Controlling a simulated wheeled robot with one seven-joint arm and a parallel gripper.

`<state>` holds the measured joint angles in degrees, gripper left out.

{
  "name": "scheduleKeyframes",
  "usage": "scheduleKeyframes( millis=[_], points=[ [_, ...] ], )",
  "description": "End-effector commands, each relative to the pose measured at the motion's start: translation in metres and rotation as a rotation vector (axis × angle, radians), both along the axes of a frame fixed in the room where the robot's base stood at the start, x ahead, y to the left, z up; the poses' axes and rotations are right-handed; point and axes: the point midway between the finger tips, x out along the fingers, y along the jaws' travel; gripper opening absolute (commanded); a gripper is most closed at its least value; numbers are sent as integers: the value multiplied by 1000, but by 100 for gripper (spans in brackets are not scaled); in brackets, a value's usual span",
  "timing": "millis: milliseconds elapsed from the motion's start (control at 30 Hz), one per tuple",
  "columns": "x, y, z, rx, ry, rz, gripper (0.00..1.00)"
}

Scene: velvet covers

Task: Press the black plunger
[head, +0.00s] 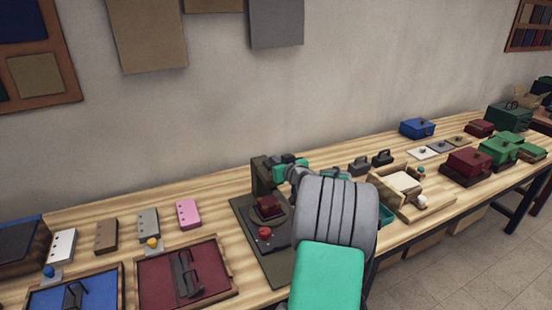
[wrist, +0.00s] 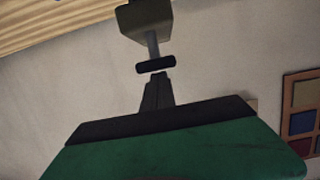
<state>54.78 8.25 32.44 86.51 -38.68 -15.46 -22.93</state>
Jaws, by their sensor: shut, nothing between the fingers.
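In the wrist view, the black plunger (wrist: 156,64) is a short black bar on the end of a grey rod. The rod comes out of an olive block (wrist: 146,18). My gripper (wrist: 158,76) is shut and empty, its dark fingertips very close to the bar; I cannot tell whether they touch. In the head view, an olive press stand (head: 262,176) rises from a flat dark base, with a maroon block (head: 268,205) and a red knob (head: 265,233) on it. My teal hand is beside the stand's top; my arm hides part of it, and the plunger is not clear there.
Left of the press are a maroon tray (head: 212,296), a blue tray (head: 105,297) and several small plates with holes. Right of it are a wooden tray (head: 424,208) and several coloured boxes. The wall stands behind the wooden table (head: 130,216).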

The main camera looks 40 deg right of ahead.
Motion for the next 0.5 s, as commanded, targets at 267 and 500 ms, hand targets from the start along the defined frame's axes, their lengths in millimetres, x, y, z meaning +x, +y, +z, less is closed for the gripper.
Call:
scheduleKeyframes(
  millis=[267, 500],
  points=[
    [0, 0, -18, 0, 1, 0, 0],
    [0, 0, -41, 2, 3, 0, 0]
  ],
)
